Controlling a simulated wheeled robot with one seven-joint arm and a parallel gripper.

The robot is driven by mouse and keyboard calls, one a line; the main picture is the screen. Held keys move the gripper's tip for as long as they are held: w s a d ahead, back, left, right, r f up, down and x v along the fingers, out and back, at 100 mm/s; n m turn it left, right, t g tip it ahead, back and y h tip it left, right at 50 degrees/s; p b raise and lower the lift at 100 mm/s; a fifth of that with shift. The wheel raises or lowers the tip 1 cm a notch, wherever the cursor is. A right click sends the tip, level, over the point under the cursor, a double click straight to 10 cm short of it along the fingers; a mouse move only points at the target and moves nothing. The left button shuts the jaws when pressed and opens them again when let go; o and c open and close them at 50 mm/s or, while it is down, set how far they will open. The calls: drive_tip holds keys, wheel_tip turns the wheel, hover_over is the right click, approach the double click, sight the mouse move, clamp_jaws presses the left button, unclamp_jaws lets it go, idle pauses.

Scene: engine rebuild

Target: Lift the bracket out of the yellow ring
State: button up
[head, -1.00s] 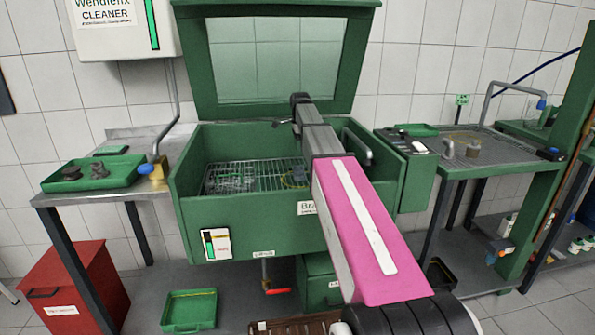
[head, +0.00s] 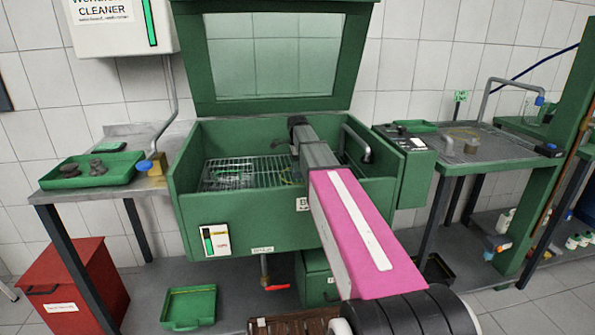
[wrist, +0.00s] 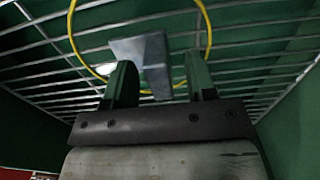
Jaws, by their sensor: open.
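The bracket (wrist: 154,62) is a grey angled metal piece in the wrist view. It lies inside the yellow ring (wrist: 72,26) on the wire rack of the green washer basin. My gripper (wrist: 160,84) is open, with its green fingers pointing at the bracket, one on each side of its lower part. I cannot tell whether the fingers touch it. In the head view my gripper is down inside the basin, hidden behind its front wall and my arm, and the bracket cannot be made out there.
The wire rack (head: 262,168) fills the basin, with a small wire basket (head: 228,174) at its left. The basin walls (head: 250,225) stand around my gripper. The raised lid (head: 350,55) is behind. A green tray (head: 95,171) with grey parts stands on the left bench.

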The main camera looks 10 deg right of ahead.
clamp_jaws()
drive_tip(key=shift+r, duration=0.15)
